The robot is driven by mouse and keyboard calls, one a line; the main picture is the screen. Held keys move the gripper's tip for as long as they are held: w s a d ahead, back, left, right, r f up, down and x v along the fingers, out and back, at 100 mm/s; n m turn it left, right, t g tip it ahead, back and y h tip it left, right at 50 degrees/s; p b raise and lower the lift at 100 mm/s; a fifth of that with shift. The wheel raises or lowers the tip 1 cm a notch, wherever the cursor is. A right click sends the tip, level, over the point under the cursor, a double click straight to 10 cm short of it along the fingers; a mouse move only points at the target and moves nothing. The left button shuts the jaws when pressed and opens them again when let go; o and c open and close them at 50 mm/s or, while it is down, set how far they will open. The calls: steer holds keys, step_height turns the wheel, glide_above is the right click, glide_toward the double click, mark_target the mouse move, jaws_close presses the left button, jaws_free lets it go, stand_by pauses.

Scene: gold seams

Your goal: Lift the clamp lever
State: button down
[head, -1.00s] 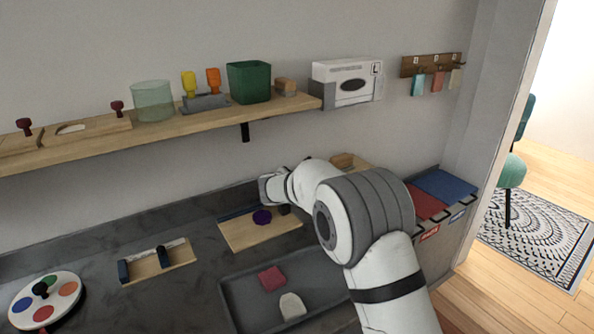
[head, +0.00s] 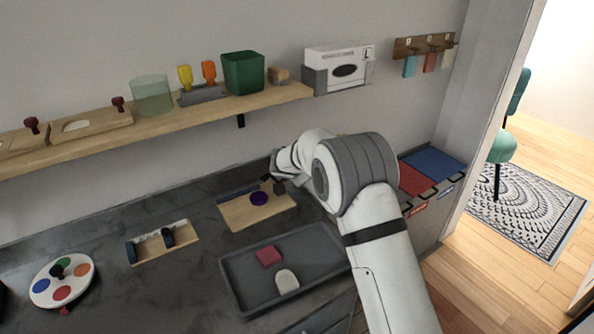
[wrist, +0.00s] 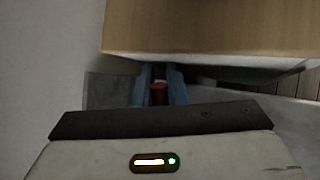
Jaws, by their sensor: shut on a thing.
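My gripper (wrist: 157,92) shows in the wrist view with its two bluish fingers shut on a small red part (wrist: 159,94), which I take to be the clamp lever. Most of that part is hidden between the fingers. In the head view my wrist is at the back right of a wooden board (head: 240,216).
A wooden surface (wrist: 210,25) fills the upper right of the wrist view, close to the fingers. A grey tray (head: 238,287) with a red and a white piece lies in front. A smaller board (head: 150,250) is to the left. A shelf (head: 200,113) runs along the wall.

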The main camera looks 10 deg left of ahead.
steer(key=shift+f, duration=0.1)
steer(key=c, duration=1.5)
jaws_free()
steer(key=v, duration=0.8)
steer(key=shift+b, duration=0.3)
steer(key=shift+d, duration=0.1)
